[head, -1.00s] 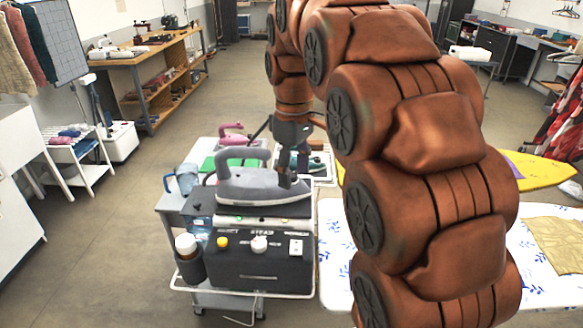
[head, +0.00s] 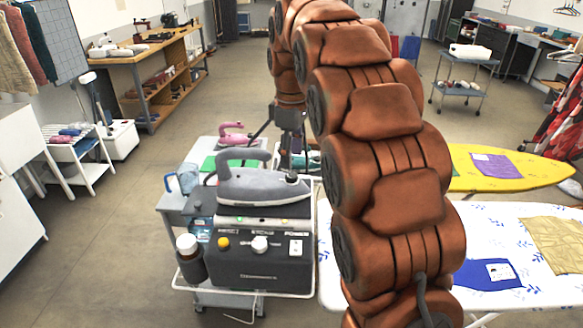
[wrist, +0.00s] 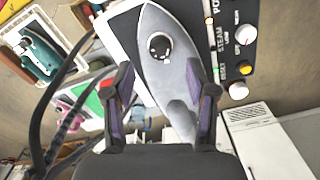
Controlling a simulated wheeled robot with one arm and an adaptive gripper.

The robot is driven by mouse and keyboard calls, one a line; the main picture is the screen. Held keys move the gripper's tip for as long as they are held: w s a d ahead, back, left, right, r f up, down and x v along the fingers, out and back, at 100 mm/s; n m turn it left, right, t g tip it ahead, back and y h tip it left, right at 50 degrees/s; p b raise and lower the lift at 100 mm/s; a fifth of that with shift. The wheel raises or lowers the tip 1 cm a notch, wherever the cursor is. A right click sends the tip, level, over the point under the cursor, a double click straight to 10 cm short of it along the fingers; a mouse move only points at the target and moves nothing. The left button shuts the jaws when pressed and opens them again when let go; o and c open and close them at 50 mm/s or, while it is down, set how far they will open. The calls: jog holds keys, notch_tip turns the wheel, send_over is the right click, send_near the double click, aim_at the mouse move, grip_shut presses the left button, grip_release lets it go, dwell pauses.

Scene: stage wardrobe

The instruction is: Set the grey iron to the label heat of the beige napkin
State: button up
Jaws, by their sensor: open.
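The grey iron (head: 262,187) rests on top of a black steam station (head: 262,262) on a cart. Its dark round dial (wrist: 160,46) shows in the wrist view with a pale mark; the setting is too small to read. My gripper (wrist: 165,84) is open and empty, its fingers apart with the iron's body beyond and between them. In the head view my gripper stands above and behind the iron, apart from it. The beige napkin (head: 556,242) lies on the white ironing board at the right; no readable label shows on it.
A blue napkin (head: 487,273) with a white label lies on the white ironing board (head: 510,222). A purple napkin (head: 495,166) lies on the yellow board (head: 540,168). A pink iron (head: 235,135) stands behind the grey one. The station has knobs and a bottle (head: 188,247) beside it.

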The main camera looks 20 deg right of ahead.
aim_at(292, 175)
jog(key=shift+f+p, duration=0.7)
jog(key=shift+f, duration=1.75)
grip_shut()
